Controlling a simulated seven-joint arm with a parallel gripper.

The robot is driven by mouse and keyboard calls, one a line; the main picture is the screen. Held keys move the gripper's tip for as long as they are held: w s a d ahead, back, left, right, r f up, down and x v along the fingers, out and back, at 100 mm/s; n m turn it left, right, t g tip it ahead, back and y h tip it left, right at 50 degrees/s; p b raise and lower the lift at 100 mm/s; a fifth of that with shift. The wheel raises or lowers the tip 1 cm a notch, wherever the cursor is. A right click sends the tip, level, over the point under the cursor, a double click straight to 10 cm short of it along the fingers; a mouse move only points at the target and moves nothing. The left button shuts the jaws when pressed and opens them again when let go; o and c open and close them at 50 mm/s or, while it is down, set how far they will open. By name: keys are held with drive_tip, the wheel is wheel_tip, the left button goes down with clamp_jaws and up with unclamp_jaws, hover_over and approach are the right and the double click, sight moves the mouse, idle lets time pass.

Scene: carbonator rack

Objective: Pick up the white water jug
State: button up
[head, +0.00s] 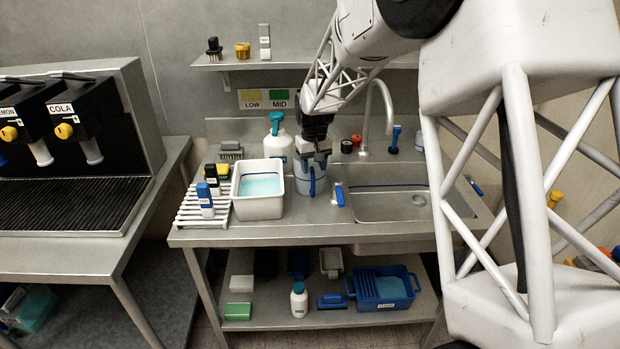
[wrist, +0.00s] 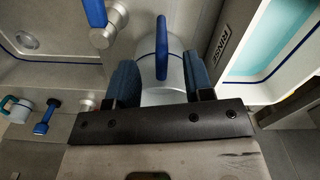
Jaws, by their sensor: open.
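The white water jug (head: 302,186) stands on the steel counter between the white tub and the sink. It has a blue handle and a blue band. My gripper (head: 318,155) points down at the jug's top and partly hides it. In the wrist view, the jug (wrist: 162,88) sits between the two blue fingers of my gripper (wrist: 160,78), its handle upward in the picture. The fingers are open, one on each side of the jug. I cannot tell whether either finger touches it.
A white tub (head: 258,207) with pale teal liquid stands close left of the jug. A white bottle with a teal handle (head: 277,146) stands behind the tub. A blue-handled valve (head: 339,194) and the sink (head: 395,208) are to the right. A tap (head: 387,108) rises behind.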

sight(313, 173)
drive_tip(key=shift+f, duration=2.1)
